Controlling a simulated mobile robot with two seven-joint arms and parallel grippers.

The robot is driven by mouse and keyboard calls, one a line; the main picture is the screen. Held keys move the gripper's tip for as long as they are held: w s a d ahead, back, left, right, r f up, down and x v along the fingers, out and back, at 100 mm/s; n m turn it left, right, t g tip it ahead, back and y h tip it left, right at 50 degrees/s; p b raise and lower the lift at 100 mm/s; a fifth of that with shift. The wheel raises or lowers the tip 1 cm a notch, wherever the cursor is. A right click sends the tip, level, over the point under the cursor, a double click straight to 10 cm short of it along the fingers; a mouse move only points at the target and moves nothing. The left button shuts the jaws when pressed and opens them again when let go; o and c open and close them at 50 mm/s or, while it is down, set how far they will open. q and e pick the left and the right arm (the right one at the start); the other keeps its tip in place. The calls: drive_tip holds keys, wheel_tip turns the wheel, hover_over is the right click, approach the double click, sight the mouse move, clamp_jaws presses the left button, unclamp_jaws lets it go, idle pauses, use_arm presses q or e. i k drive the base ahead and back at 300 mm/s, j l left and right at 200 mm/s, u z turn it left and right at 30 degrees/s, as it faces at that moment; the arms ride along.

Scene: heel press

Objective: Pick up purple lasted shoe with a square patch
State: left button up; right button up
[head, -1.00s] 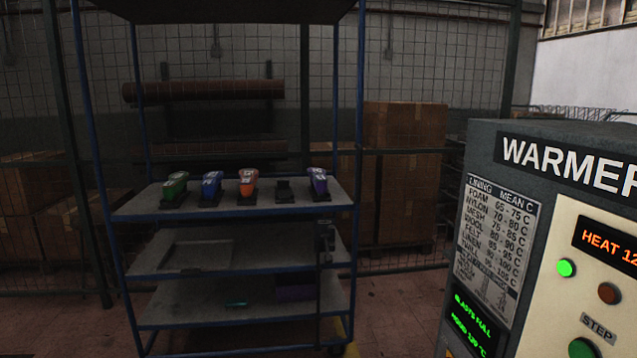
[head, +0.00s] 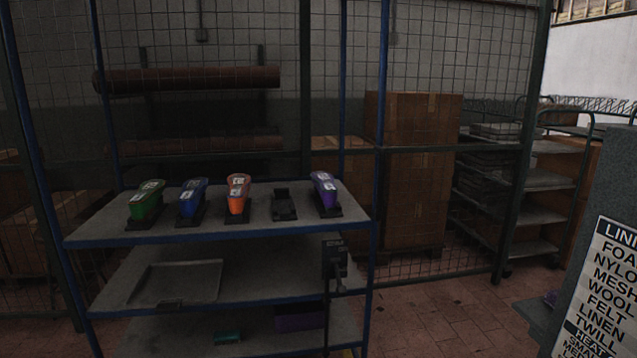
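A purple lasted shoe (head: 325,190) stands on a dark stand at the right end of the rack's upper shelf (head: 100,226). It has pale marks on its top; their shape is too small to tell. To its left are an empty dark stand (head: 284,205), an orange shoe (head: 238,192), a blue shoe (head: 192,197) and a green shoe (head: 146,199), the shoes each on a stand. Neither of my grippers is in view.
The grey warmer (head: 610,200) is at the right edge. Floor (head: 440,310) between is clear.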

sight(324, 181)
drive_tip(key=i+j, duration=0.15)
drive_tip(key=i, duration=0.3)
drive_tip(key=i+j, duration=0.15)
drive_tip(key=i, duration=0.35)
drive_tip(key=i+j, duration=0.15)
drive_tip(key=i, duration=0.3)
